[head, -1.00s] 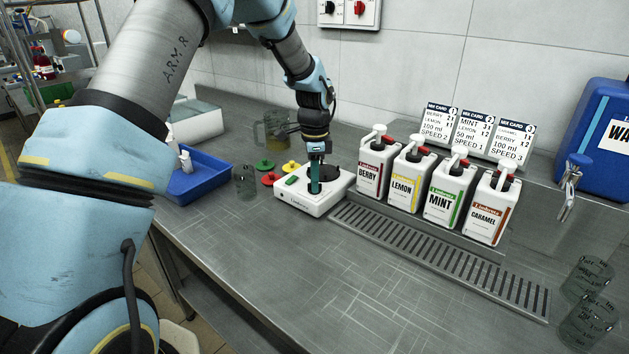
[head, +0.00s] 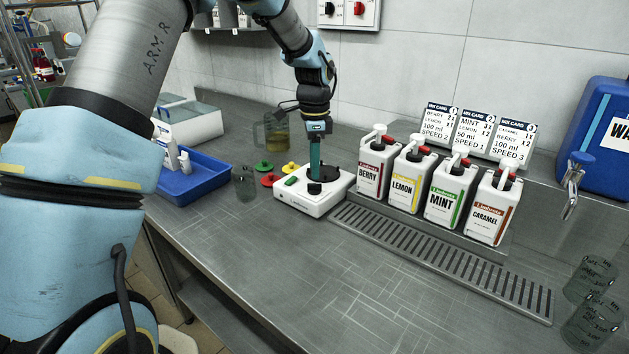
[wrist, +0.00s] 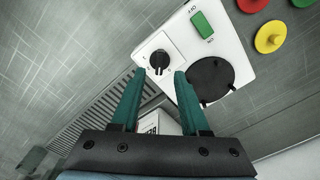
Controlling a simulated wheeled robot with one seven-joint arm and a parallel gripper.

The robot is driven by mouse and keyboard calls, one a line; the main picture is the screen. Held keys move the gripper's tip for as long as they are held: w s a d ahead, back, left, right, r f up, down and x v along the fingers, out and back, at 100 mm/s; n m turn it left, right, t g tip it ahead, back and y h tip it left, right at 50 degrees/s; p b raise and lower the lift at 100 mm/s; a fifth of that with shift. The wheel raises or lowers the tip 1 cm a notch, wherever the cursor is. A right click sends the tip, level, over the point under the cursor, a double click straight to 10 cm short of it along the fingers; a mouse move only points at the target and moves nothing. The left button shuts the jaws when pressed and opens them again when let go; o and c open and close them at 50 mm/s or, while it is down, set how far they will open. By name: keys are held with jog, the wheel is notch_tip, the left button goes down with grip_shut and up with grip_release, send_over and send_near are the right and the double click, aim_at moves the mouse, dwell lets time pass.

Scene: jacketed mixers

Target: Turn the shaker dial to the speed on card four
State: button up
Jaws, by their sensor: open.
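The shaker is a white box (head: 296,203) with a black round platform (wrist: 211,80) and a green OFF/ON switch (wrist: 203,25). Its black dial (wrist: 160,62) sits on a white plate near one corner; the dial also shows in the head view (head: 315,188). My gripper (wrist: 160,74) is open and empty, its teal fingers apart just above the dial. The dial's setting is too small to read. Three mix cards stand behind the bottles: left card (head: 436,122), middle card (head: 474,131), right card (head: 511,143). I see no fourth card.
Berry (head: 371,168), lemon (head: 406,178), mint (head: 446,194) and caramel (head: 489,208) pump bottles stand right of the shaker, behind a drain grate (head: 440,262). A blue tray (head: 205,183), a glass beaker (head: 245,184) and coloured discs lie left.

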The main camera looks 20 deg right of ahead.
aim_at(314, 184)
notch_tip(314, 184, up, 6)
jog(key=shift+f+b, duration=0.1)
jog(key=shift+b, duration=0.3)
